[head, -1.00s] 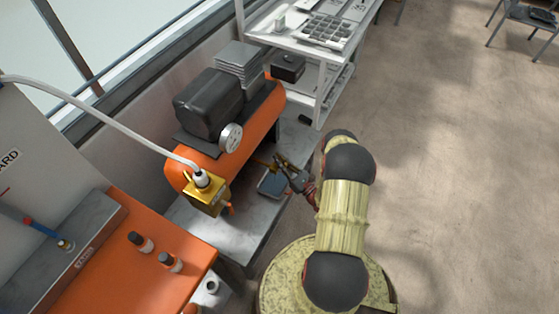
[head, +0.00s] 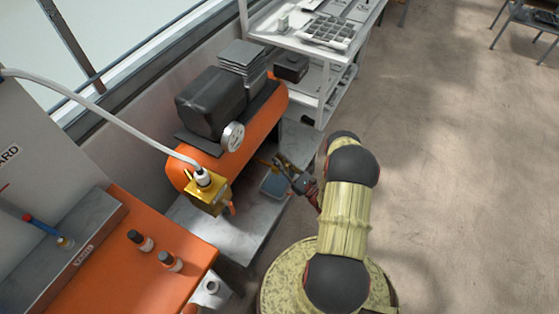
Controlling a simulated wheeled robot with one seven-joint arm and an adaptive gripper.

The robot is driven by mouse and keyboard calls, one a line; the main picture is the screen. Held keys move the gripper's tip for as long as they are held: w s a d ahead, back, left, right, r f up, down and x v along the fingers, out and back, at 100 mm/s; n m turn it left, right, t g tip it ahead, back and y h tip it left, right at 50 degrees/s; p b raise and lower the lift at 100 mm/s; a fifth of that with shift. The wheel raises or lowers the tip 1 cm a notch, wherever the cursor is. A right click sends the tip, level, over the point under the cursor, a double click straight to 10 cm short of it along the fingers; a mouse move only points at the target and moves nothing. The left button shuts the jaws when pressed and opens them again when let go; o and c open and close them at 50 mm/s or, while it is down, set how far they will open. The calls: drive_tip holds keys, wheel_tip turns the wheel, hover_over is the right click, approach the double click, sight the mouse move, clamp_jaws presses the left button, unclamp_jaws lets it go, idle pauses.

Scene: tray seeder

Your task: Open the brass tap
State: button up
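The brass tap (head: 265,163) is a small yellow fitting on the near side of the orange tank (head: 222,143), low down in the head view. My gripper (head: 281,163) is just to the right of the tap, with its fingers pointing toward it. The fingers are small and dark here. I cannot tell whether they touch the tap or how far apart they are. The tap's handle is too small to make out clearly.
A blue-grey dish (head: 273,187) sits on the grey bench below the tap. A brass block (head: 207,190) with a white hose is on the tank's left end. A dial gauge (head: 233,137) stands above. A white shelf (head: 326,85) is behind; open floor lies right.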

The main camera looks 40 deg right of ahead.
drive_tip(key=shift+o, duration=1.1)
drive_tip(key=v, duration=1.2)
drive_tip(key=shift+r, duration=0.1)
